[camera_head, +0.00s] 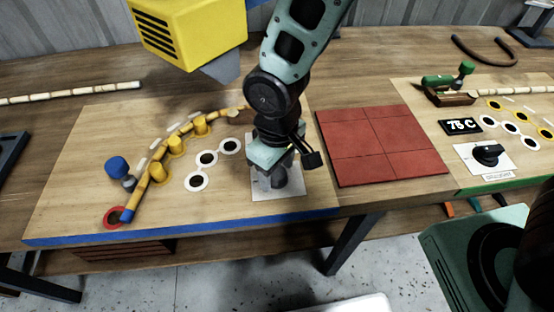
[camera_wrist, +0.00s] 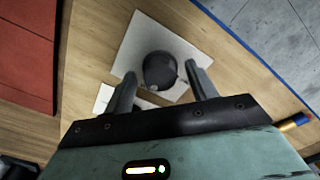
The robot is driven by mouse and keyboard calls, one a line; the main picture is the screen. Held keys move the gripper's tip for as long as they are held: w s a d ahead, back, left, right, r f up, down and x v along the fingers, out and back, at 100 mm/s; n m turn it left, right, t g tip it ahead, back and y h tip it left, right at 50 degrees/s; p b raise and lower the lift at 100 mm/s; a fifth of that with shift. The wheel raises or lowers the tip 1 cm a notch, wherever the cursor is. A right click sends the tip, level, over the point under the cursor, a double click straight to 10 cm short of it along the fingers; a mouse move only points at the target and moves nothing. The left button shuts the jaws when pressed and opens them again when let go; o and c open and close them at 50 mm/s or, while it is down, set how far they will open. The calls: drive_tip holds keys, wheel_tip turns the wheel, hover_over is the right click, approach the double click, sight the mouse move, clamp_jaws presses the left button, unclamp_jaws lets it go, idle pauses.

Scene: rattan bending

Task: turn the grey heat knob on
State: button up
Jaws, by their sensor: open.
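The grey heat knob (camera_wrist: 159,70) sits on a white square plate (camera_wrist: 133,40) in the wrist view. My gripper (camera_wrist: 162,84) is open, with one finger on either side of the knob; I cannot tell whether the fingers touch it. In the head view my gripper (camera_head: 276,172) is above the same plate (camera_head: 290,189), and the grey knob (camera_head: 280,177) is partly hidden beneath it.
A bent rattan pole (camera_head: 146,182) curves around yellow pegs on the left board. Red tiles (camera_head: 376,145) lie to the right. A black knob (camera_head: 488,153) and a "75 C" display (camera_head: 460,126) are on the right board. A yellow box (camera_head: 188,30) hangs above.

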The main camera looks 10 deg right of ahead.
sight(278, 172)
wheel_tip(278, 172, up, 17)
drive_tip(key=shift+r, duration=0.2)
idle(0.7)
drive_tip(key=s+d+f, duration=0.3)
drive_tip(key=s+d, duration=0.5)
drive_tip(key=s, duration=0.3)
drive_tip(key=shift+s+m+y, duration=0.15)
drive_tip(key=shift+m+y, duration=0.15)
drive_tip(key=shift+m, duration=0.1)
